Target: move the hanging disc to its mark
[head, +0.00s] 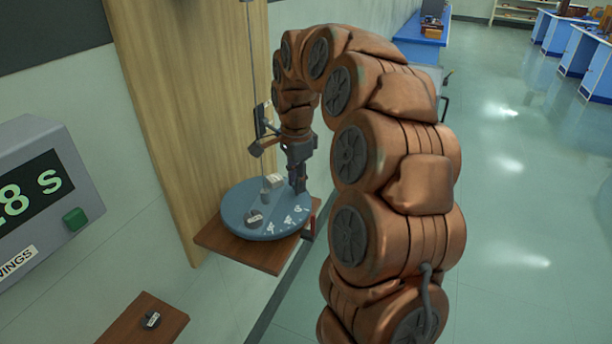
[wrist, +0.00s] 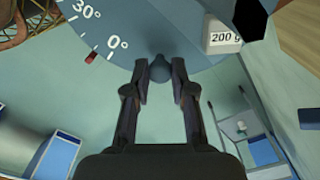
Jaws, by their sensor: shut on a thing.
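The blue-grey disc (head: 240,212) hangs level from a thin wire (head: 251,60), just above a wooden shelf (head: 245,255). White degree marks run along its rim; the wrist view shows 0° and 30° on the disc (wrist: 135,25). A small red mark (wrist: 91,57) shows at the rim between those two figures. My gripper (head: 298,188) is at the disc's right edge. In the wrist view my gripper (wrist: 160,75) has its fingers on either side of a dark rim knob (wrist: 160,68) and is shut on it.
A 200 g weight (wrist: 224,38) and a smaller weight (head: 254,217) sit on the disc. A timer (head: 45,190) with a green button is on the left wall. A lower wooden shelf (head: 140,325) holds another small weight (head: 151,320). Open floor (head: 510,200) lies right.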

